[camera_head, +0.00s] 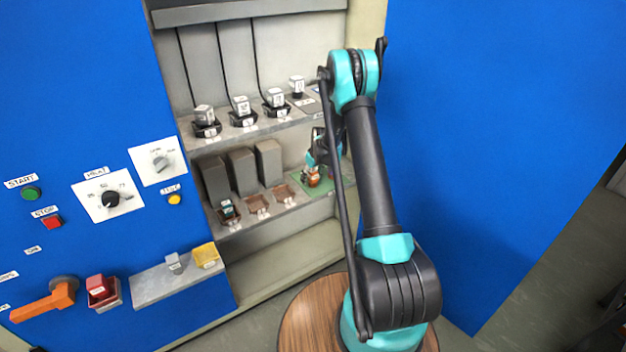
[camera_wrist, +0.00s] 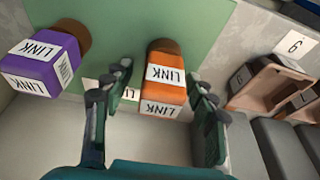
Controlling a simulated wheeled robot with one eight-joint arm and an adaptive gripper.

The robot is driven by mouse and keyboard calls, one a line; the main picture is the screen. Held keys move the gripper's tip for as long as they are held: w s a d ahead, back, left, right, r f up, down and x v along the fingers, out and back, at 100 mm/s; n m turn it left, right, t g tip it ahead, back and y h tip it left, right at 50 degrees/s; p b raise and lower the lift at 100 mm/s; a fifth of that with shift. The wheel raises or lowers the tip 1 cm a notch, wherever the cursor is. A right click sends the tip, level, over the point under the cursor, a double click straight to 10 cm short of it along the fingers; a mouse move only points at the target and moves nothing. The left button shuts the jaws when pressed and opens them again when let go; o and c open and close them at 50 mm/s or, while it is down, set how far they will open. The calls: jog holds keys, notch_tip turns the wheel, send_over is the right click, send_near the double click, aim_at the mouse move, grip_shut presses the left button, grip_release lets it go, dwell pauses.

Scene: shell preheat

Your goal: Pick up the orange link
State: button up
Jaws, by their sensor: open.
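The orange link (camera_wrist: 166,65) is a small block with white LINK labels, seen in the wrist view between my open fingers. It stands on a green mat (camera_wrist: 205,30). In the head view the orange link (camera_head: 312,179) shows small on the lower shelf, just below my gripper (camera_head: 316,168). In the wrist view my gripper (camera_wrist: 157,95) has one finger on each side of the orange link, with gaps visible; I cannot tell whether either touches. A purple link (camera_wrist: 45,62) stands on the mat to the left, outside the fingers.
Brown holders (camera_wrist: 270,82) and grey blocks (camera_wrist: 278,145) lie to the right in the wrist view. In the head view, the upper shelf (camera_head: 262,128) carries several labelled parts in black bases. Blue cabinet panels (camera_head: 470,120) flank the opening. The bottom shelf (camera_head: 285,255) is clear.

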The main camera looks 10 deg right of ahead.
jog(key=shift+f, duration=0.15)
grip_shut()
dwell(0.4)
